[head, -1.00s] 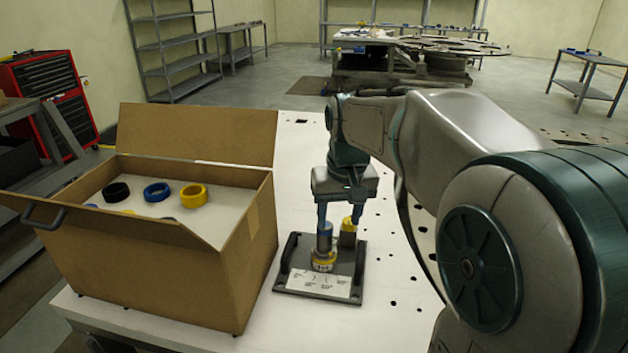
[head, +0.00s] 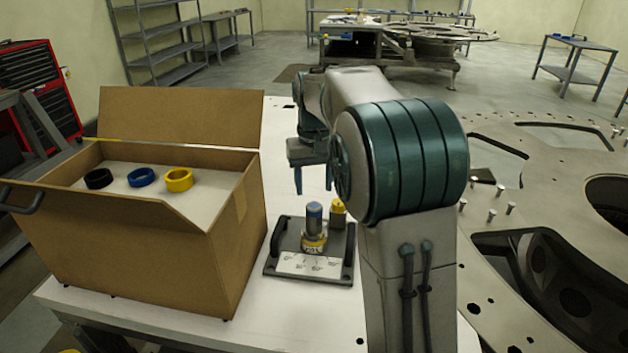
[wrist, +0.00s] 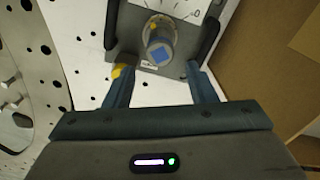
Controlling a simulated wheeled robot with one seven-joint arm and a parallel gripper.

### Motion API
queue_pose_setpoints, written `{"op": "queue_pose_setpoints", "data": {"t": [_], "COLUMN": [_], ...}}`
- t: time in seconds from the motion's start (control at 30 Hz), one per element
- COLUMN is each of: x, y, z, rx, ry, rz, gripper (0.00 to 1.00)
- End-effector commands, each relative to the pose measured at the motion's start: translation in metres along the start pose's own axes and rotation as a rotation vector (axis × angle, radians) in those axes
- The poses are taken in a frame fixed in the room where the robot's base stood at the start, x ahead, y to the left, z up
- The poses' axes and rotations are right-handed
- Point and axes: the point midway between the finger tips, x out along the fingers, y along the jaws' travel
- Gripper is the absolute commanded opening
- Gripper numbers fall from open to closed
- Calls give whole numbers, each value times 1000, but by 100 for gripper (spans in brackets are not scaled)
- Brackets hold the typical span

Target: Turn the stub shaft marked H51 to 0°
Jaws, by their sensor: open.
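The stub shaft (head: 314,221) stands upright on a dark plate (head: 346,270). It is a grey cylinder with a blue top and a yellow collar whose marking is too small to read. A white scale card (head: 308,265) with degree marks lies at the plate's front edge. The wrist view also shows the shaft (wrist: 160,47), seen from above with a square blue end. My gripper (head: 313,188) is open and empty, above the shaft and apart from it. In the wrist view the shaft lies beyond and between my fingertips (wrist: 158,75).
A yellow-capped post (head: 338,212) stands close behind the shaft, to its right. Dark handles (head: 276,238) flank the plate. An open cardboard box (head: 205,250) with several rings stands left on the white table (head: 200,335). A large metal turret plate (head: 560,150) is at right.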

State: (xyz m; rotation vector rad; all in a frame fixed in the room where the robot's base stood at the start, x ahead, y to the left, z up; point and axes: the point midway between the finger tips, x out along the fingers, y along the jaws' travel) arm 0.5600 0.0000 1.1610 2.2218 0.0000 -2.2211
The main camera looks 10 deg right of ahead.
Motion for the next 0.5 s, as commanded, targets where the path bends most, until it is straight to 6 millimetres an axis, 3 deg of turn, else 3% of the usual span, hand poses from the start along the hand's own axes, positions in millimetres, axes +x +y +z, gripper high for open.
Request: {"op": "queue_pose_setpoints", "data": {"t": [0.03,0.5], "x": [11,54], "y": [0,0], "z": [0,0], "rx": [0,0], "ry": [0,0], "rz": [0,0], "gripper": [51,51]}}
